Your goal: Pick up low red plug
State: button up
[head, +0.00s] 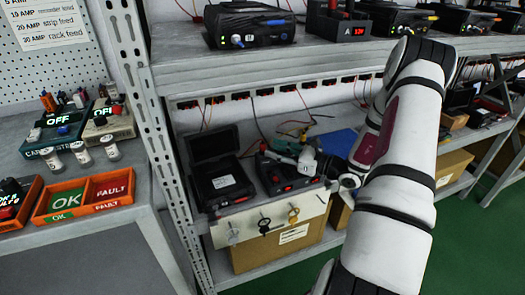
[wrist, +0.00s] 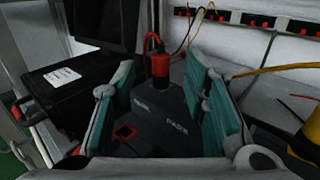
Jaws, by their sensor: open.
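A red plug (wrist: 160,65) stands upright at the far end of the top of a dark grey device (wrist: 160,125), with a thin red lead rising from it. My gripper (wrist: 160,82) is open, its teal-padded fingers apart on the left and right of the plug in the picture. The pads show no contact with the plug. In the head view my gripper (head: 325,170) reaches onto the lower shelf beside the dark device (head: 275,182). I cannot make out the plug clearly there, behind the gripper and clutter.
An open black case (head: 218,178) stands left of the device. Keys hang on the pale front panel (head: 262,221). A steel rack post (head: 150,120) is at left, and the upper shelf (head: 300,68) with its row of sockets runs overhead. A yellow cable (wrist: 275,68) crosses at right.

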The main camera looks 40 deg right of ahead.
aim_at(263, 144)
jog(key=shift+b+x, duration=0.5)
jog(key=shift+x, duration=2.15)
jog(key=shift+d+r, duration=0.1)
jog(key=shift+r, duration=0.05)
grip_shut()
